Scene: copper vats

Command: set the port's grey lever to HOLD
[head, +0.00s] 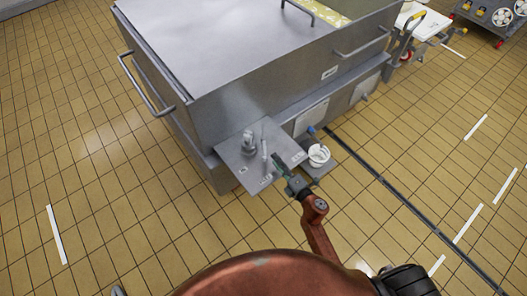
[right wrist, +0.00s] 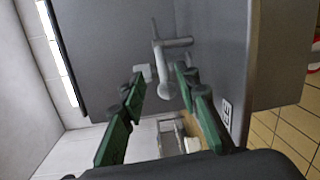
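A square grey steel port plate (head: 232,158) juts out from the near corner of a large steel vat (head: 250,85). On the plate stand a grey lever fitting (head: 249,143) and a thin upright grey pin (head: 264,149). Small white labels lie near the plate's edges, too small to read. My right gripper (head: 279,164) is at the plate's right side, close to the pin. In the right wrist view its green fingers (right wrist: 160,77) are spread, with the grey lever (right wrist: 166,68) ahead between them; contact cannot be told.
A white cup (head: 318,154) sits on a small bracket just right of the plate. A bar handle (head: 146,84) sticks out from the vat's left side. A dark floor drain (head: 400,197) runs to the lower right. Tiled floor left of the vat is clear.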

